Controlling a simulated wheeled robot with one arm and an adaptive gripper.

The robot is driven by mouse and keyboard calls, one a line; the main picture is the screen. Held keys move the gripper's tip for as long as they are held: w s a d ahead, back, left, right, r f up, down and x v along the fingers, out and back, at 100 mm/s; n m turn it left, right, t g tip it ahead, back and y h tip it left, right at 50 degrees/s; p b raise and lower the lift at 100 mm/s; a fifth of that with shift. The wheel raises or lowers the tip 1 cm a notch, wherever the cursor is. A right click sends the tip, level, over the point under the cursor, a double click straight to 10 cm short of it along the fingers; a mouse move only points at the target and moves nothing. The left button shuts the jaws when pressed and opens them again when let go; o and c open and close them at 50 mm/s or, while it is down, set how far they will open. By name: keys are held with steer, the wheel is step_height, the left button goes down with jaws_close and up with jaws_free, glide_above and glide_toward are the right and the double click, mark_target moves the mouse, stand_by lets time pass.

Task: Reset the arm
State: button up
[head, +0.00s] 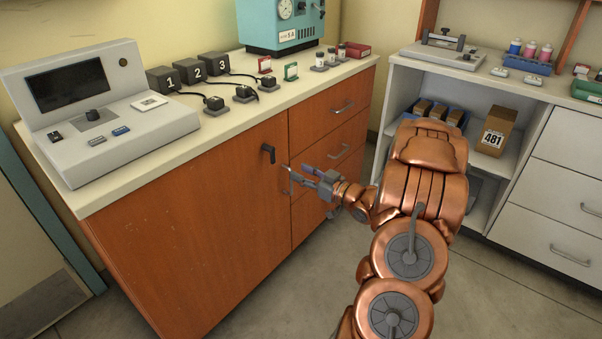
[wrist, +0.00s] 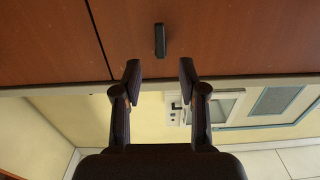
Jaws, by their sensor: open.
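My copper arm reaches from the lower right of the head view toward the wooden cabinet. My gripper (head: 302,178) is in front of the cabinet, just right of and below the black door handle (head: 269,153). In the wrist view my gripper (wrist: 160,67) is open, with nothing between its fingers. The black handle (wrist: 159,40) shows beyond and between the fingertips there, apart from them. The cabinet door (head: 200,220) looks shut.
The counter holds a grey console (head: 105,110), black numbered boxes (head: 190,72) and a teal machine (head: 280,22). A white shelf unit (head: 545,130) with a cardboard box (head: 494,130) stands at right. The floor (head: 270,285) before the cabinet is clear.

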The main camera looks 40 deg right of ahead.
stand_by(0.4)
steer(key=s+a+r+m+g+h, duration=0.1)
steer(key=s+a+r+g+h, duration=0.1)
steer(key=s+a+g, duration=1.1)
steer(key=s+a+r+m+g+h, duration=0.15)
steer(key=s+a+g, duration=0.55)
steer(key=s+a, duration=1.2)
steer(key=s+d+r+p, duration=0.1)
steer(key=s+r+p, duration=0.1)
steer(key=r+p, duration=0.9)
steer(key=s+r+p, duration=0.2)
steer(key=r+p, duration=1)
steer(key=r, duration=0.2)
steer(key=shift+d+t, duration=0.3)
steer(key=shift+d, duration=0.05)
steer(key=shift+h, duration=0.25)
steer(key=shift+c, duration=0.4)
